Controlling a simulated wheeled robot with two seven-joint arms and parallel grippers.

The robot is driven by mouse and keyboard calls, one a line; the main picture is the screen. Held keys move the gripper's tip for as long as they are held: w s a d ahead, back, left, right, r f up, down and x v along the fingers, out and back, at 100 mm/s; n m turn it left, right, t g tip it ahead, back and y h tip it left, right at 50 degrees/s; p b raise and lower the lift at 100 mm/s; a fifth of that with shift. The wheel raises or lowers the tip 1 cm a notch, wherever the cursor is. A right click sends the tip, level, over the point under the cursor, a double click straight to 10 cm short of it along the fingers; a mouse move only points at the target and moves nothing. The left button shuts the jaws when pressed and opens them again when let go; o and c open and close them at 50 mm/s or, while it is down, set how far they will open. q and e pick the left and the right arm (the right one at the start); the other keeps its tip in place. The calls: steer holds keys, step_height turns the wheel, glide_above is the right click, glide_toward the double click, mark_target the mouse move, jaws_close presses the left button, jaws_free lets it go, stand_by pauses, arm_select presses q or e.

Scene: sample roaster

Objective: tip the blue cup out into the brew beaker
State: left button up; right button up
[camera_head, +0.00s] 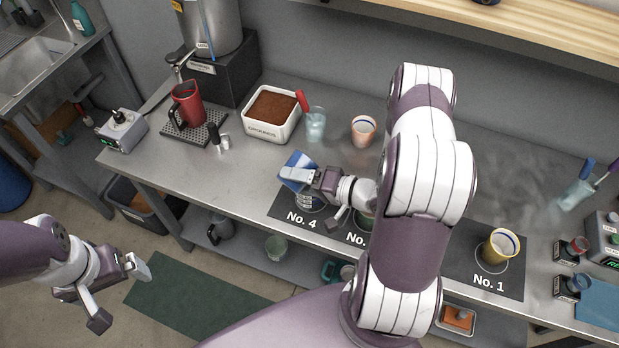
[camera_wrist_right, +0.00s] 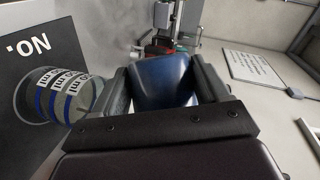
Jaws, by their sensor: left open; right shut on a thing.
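The blue cup (camera_head: 291,165) is held tilted above the No. 4 mat (camera_head: 283,205) in the head view. My right gripper (camera_head: 304,176) is shut on it. In the right wrist view the blue cup (camera_wrist_right: 163,82) sits between the two fingers. A clear beaker with blue bands and ml marks, seemingly the brew beaker (camera_head: 308,203), stands on the No. 4 mat below the cup, partly hidden. The beaker (camera_wrist_right: 62,95) also shows left of the fingers in the right wrist view. No stream is visible. My left gripper (camera_head: 117,293) is open and empty, off the bench at lower left.
A white box of grounds (camera_head: 270,113), a glass with a red-handled tool (camera_head: 315,123) and a pinkish cup (camera_head: 363,128) stand behind the cup. My right arm hides the middle mats. A red pitcher (camera_head: 187,103) stands left.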

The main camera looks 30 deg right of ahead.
steer(key=shift+w+d, duration=0.1)
steer(key=shift+w, duration=0.1)
steer(key=shift+s+r, duration=0.1)
steer(key=shift+s, duration=0.15)
steer(key=shift+w+m, duration=0.25)
steer(key=shift+m, duration=0.05)
steer(key=shift+s+r, duration=0.1)
steer(key=shift+s, duration=0.2)
steer(key=shift+w, duration=0.3)
steer(key=shift+s+p, duration=0.25)
steer(key=shift+p, duration=0.05)
steer(key=shift+w+m+y, duration=0.25)
steer(key=shift+m+y, duration=0.05)
steer(key=shift+s+r, duration=0.15)
steer(key=shift+s, duration=0.1)
steer(key=shift+w, duration=0.25)
steer(key=shift+s+r, duration=0.1)
steer(key=shift+s, duration=0.15)
steer(key=shift+w, duration=0.25)
steer(key=shift+s+m, duration=0.2)
steer(key=shift+m, duration=0.1)
steer(key=shift+w+d+f+y, duration=0.1)
steer(key=shift+w+f+y, duration=0.1)
steer(key=shift+y, duration=0.1)
